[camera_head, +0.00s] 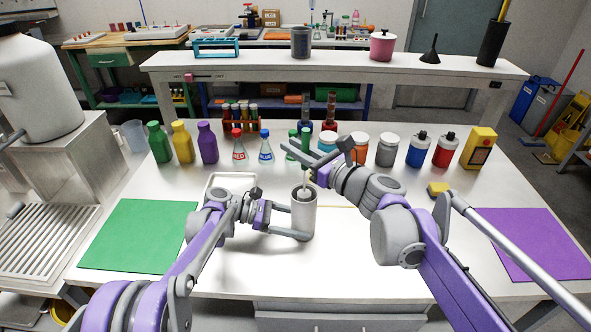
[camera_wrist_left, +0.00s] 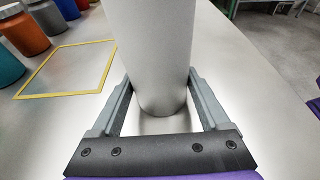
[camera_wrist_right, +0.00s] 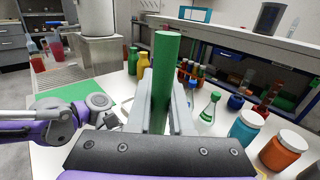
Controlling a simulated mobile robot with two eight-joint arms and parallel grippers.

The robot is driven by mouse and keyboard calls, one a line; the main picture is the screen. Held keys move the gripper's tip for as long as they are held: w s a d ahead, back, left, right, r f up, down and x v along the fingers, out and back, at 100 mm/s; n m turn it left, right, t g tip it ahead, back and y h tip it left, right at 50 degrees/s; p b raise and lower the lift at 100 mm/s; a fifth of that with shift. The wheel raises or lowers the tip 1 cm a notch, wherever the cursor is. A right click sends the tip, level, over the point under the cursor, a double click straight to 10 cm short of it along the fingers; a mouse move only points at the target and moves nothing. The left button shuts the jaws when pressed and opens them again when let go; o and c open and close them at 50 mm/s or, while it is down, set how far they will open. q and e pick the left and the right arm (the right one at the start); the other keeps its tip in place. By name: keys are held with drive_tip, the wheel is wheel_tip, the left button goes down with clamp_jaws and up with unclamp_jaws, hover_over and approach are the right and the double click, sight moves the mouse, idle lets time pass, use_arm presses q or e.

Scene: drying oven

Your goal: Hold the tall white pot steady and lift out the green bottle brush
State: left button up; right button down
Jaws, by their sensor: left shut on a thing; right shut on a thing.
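The tall white pot (camera_head: 303,218) stands upright on the white table, near the middle. My left gripper (camera_head: 298,222) is shut on its side, with a finger on either side of the wall; the left wrist view also shows the pot (camera_wrist_left: 155,50) between the fingers. The green bottle brush has its green handle (camera_wrist_right: 164,85) upright in the right wrist view. My right gripper (camera_wrist_right: 160,115) is shut on that handle, above the pot. In the head view a pale part of the brush (camera_head: 304,187) reaches down into the pot's mouth, where its lower end is hidden.
Bottles, flasks and jars stand in a row behind the pot. A green mat (camera_head: 135,235) lies left, a purple mat (camera_head: 535,243) right. A yellow sponge (camera_head: 438,188) is right of my right arm. A white tray (camera_head: 230,182) lies behind my left arm.

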wheel_tip(320, 180, up, 10)
drive_tip(key=shift+f, duration=0.2)
use_arm(q)
drive_tip(key=o, duration=0.8)
drive_tip(key=shift+o, duration=0.2)
